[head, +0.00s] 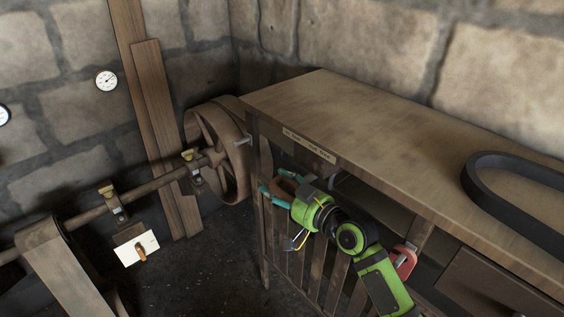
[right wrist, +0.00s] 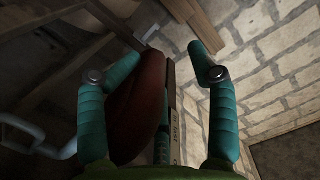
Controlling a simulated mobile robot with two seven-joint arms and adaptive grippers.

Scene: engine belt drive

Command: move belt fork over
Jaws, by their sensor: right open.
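My right gripper (head: 279,187) is at the front of the wooden bench, below its labelled edge. Its teal fingers are open in the right wrist view (right wrist: 163,62). A reddish-brown rounded piece (right wrist: 138,112), possibly the belt fork's handle, shows between the fingers, nearer the left one; I cannot tell whether they touch. In the head view a brown piece (head: 289,183) also shows between the fingers. The fork itself cannot be made out clearly. A spoked pulley wheel (head: 216,152) on a long shaft (head: 80,220) stands left of the bench. My left gripper is out of view.
The bench top (head: 350,120) is mostly bare, with a dark belt loop (head: 476,180) at right. A label plate (head: 310,147) is on its edge. Slats (head: 305,260) lie close below my right gripper. Planks (head: 165,130) lean on the stone wall.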

